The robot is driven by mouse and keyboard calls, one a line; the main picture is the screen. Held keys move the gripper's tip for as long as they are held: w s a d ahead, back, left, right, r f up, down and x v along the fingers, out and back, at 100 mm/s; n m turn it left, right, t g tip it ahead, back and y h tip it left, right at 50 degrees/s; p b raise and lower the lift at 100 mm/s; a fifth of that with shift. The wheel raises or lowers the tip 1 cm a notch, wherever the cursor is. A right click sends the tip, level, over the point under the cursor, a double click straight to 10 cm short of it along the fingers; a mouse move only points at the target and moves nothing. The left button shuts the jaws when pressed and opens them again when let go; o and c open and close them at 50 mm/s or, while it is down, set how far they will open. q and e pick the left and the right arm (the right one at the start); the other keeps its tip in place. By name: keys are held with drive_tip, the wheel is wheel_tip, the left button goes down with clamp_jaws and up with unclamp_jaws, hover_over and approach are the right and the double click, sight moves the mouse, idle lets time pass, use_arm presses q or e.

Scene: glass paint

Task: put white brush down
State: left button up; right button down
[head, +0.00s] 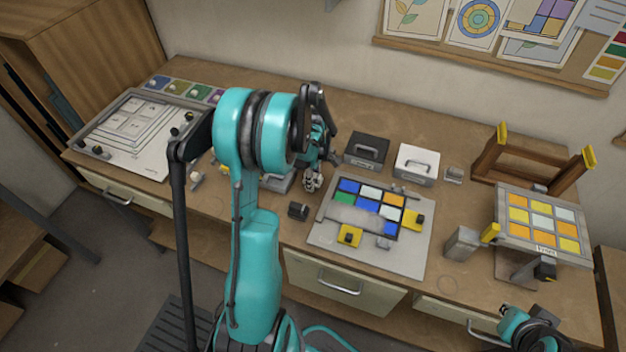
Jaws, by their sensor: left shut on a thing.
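My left gripper (313,183) is above the middle of the workbench, just left of the glass panel's board. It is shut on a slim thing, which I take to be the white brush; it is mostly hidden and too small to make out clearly. The panel (345,215) has blue, green, white and orange panes and lies on a grey board (405,255) with yellow clamps. My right gripper (507,313) is low at the bottom right, near the bench's front edge; its fingers are too small to read.
A black case (366,150) and a white case (416,164) stand behind the board. A tilted panel with orange and white panes (540,224) stands at the right. A pale drawing board (135,135) lies at the left. My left arm hides part of the bench.

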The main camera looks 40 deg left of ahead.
use_arm(q)
drive_tip(key=shift+r, duration=0.1)
drive_tip(key=shift+f+b, duration=0.3)
drive_tip(key=o, duration=1.2)
drive_tip(key=shift+s+d, duration=0.1)
